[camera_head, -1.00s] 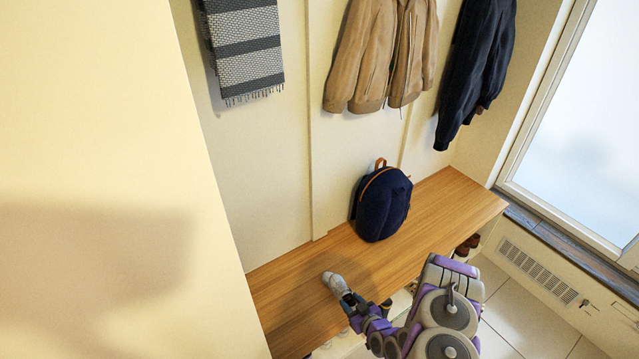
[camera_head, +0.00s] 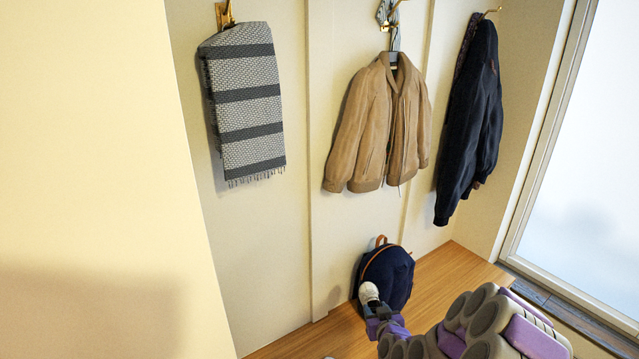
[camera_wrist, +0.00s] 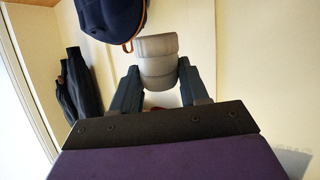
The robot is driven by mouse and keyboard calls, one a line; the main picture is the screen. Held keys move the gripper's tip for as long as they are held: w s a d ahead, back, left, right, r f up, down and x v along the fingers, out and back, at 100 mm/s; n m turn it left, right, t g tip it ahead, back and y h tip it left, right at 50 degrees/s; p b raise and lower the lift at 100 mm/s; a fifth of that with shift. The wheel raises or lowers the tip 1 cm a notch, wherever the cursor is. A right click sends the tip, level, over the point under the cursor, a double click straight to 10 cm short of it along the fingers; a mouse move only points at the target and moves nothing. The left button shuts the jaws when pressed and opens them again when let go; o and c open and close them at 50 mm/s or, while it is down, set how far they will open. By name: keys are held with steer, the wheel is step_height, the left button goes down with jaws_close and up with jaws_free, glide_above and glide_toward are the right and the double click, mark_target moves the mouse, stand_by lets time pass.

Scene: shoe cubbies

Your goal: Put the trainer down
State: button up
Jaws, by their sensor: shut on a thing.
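My gripper (camera_head: 371,303) is shut on a pale grey trainer (camera_head: 369,291), of which only a small part shows in the head view. It is in front of the navy backpack (camera_head: 394,270) and overlaps its lower left side. In the wrist view the trainer (camera_wrist: 157,62) sits between the two dark fingers of my gripper (camera_wrist: 158,75), its far part hidden. The wooden bench (camera_head: 455,268) is below and behind; I cannot tell the gap between trainer and bench.
A small pale thing (camera_head: 328,357) is cut off at the bottom edge. A striped scarf (camera_head: 245,105), a tan jacket (camera_head: 380,130) and a dark jacket (camera_head: 470,130) hang above. The bench right of the backpack is bare. A window (camera_head: 585,180) is at right.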

step_height(320, 180, up, 14)
steer(key=s+a+m+h, duration=0.1)
steer(key=s+a, duration=0.1)
steer(key=shift+a, duration=0.3)
steer(key=shift+f, duration=0.1)
